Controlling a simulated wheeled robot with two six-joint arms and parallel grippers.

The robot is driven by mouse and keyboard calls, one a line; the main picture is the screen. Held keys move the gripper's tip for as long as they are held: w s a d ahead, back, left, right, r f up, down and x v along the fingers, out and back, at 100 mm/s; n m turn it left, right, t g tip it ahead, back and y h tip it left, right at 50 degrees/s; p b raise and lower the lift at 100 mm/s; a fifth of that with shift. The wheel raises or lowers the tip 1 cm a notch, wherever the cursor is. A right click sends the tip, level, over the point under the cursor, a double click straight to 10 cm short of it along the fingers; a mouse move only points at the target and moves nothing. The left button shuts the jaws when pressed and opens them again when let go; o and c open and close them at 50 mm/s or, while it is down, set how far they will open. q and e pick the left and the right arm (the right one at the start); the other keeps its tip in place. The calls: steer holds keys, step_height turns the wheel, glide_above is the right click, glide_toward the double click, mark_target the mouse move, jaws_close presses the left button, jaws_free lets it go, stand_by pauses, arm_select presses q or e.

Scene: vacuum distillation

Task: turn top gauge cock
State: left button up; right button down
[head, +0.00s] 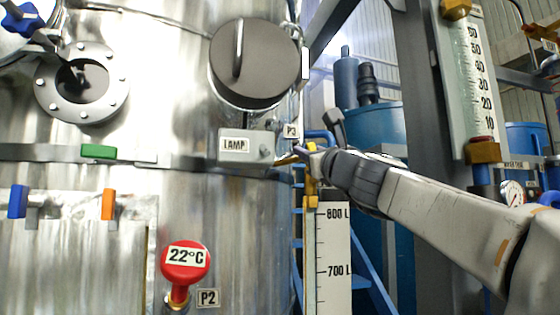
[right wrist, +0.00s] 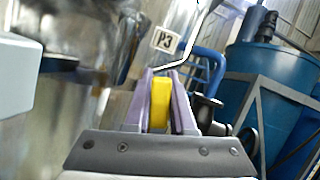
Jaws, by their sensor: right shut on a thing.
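My right gripper (head: 303,150) reaches in from the right to the top of the level gauge (head: 332,262), just below the P3 label (head: 291,131). In the right wrist view, the purple fingers of my right gripper (right wrist: 160,105) are shut on the yellow handle of the top gauge cock (right wrist: 160,102). One finger lies on each side of the handle. In the head view, the yellow cock body (head: 311,187) shows below the gripper, and the gripper hides most of the handle. My left gripper is not in view.
The steel vessel (head: 235,225) with the LAMP box (head: 246,145) and round dark cover (head: 255,62) is close on the left. A blue bent pipe (right wrist: 207,62) is just beyond the fingers. Blue tanks (head: 376,125) stand behind. A second scale (head: 471,75) is at right.

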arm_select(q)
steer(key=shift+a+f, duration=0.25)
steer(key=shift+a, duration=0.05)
arm_select(e)
steer(key=shift+w+d+r+m+h, duration=0.1)
steer(key=shift+d+m+h, duration=0.15)
steer(key=shift+m, duration=0.35)
steer(key=shift+w+d+m+h, duration=0.1)
steer(key=shift+d+m+h, duration=0.15)
steer(key=shift+m, duration=0.35)
steer(key=shift+t, duration=0.3)
steer(key=c, duration=0.8)
jaws_free()
steer(key=shift+o, duration=0.2)
arm_select(q)
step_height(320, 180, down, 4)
steer(key=b, duration=0.4)
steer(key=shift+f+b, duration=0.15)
steer(key=shift+b, duration=0.2)
arm_select(e)
steer(key=v, duration=1)
steer(key=shift+s, duration=0.3)
steer(key=shift+d, duration=0.1)
